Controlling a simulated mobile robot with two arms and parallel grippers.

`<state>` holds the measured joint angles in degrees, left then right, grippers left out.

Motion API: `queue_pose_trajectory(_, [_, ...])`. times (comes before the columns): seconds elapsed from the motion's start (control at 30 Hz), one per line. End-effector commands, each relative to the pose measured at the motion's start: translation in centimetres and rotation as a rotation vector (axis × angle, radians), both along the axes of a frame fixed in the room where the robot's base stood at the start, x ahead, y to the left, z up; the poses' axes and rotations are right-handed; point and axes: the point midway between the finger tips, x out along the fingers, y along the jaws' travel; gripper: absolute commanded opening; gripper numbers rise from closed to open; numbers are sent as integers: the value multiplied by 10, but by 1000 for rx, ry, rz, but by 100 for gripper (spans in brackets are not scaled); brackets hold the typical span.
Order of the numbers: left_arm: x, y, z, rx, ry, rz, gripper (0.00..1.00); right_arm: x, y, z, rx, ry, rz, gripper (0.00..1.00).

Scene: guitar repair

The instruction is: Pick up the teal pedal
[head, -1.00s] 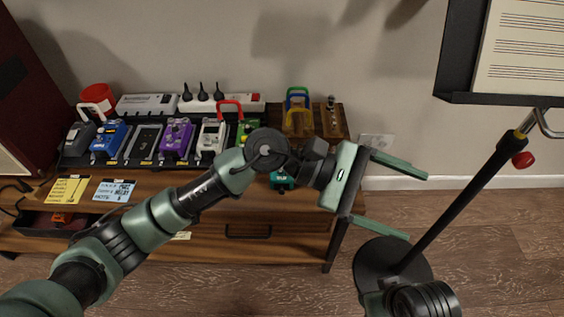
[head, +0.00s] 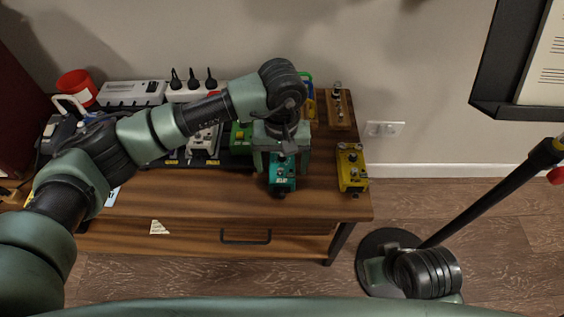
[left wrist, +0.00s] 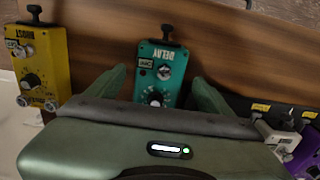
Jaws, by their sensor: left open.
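The teal pedal (head: 282,174) stands on the wooden cabinet top near its front edge, right of the pedal board. In the left wrist view the teal pedal (left wrist: 160,72) is marked DELAY and lies between my two green fingers. My left gripper (head: 281,158) is open above and around the pedal's far part, with a finger on each side. In the left wrist view the left gripper (left wrist: 160,88) shows gaps between its fingers and the pedal. The gripper body hides the pedal's far end.
A yellow pedal (head: 351,168) stands to the right of the teal one. A green pedal (head: 241,137) is close on the left, on the board. A music stand (head: 490,190) stands at the right. The cabinet top (head: 215,190) in front is clear.

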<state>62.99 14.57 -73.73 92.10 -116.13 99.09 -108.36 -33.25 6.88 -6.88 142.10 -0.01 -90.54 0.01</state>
Motion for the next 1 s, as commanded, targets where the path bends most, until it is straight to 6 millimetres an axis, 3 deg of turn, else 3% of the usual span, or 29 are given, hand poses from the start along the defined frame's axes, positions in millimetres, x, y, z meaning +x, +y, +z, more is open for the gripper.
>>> queue_pose_trajectory(0.17, [-1, -1, -23, -1, 1, 1, 82, 10, 3, -1, 9, -41, 3, 36])
queue_pose_trajectory(0.43, [-1, -1, -25, -2, 0, 0, 82, 12, 3, 0, 10, -51, 4, 36])
queue_pose_trajectory(0.47, [-1, -1, -25, -2, 0, 0, 76, 12, 3, 0, 10, -51, 4, 36])
queue_pose_trajectory(0.73, [-1, -1, -25, -2, 0, 0, 1, 12, 3, 0, 10, -51, 4, 36])
queue_pose_trajectory(1.0, [0, -2, -23, -4, -2, 0, 0, 12, 3, 0, 10, -50, 4, 36])
